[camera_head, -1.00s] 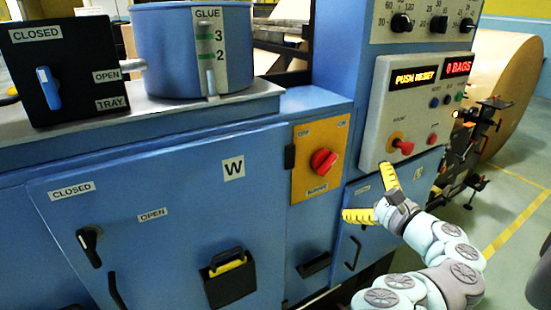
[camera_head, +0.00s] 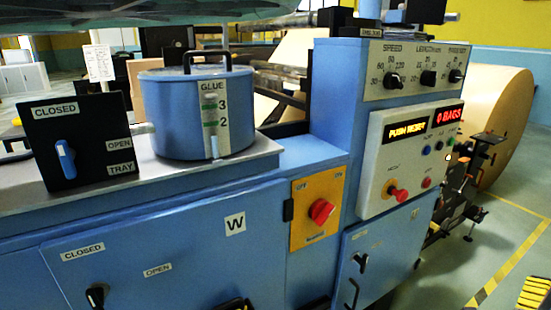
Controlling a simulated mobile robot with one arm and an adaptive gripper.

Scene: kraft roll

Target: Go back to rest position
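My gripper is out of view. The blue machine (camera_head: 200,215) fills the middle of the view. Its light grey control panel (camera_head: 377,168) has lit displays, one reading "PUSH RESET" (camera_head: 407,130) and one "0 BAGS" (camera_head: 448,115). A red push button (camera_head: 398,192) sticks out from this panel. A red rotary switch (camera_head: 321,210) sits on an orange plate. Nothing of my arm touches the machine in view.
The blue glue pot (camera_head: 180,115) and a black box with a blue lever (camera_head: 65,160) stand on the machine's top ledge. A large kraft roll (camera_head: 500,95) is at the right.

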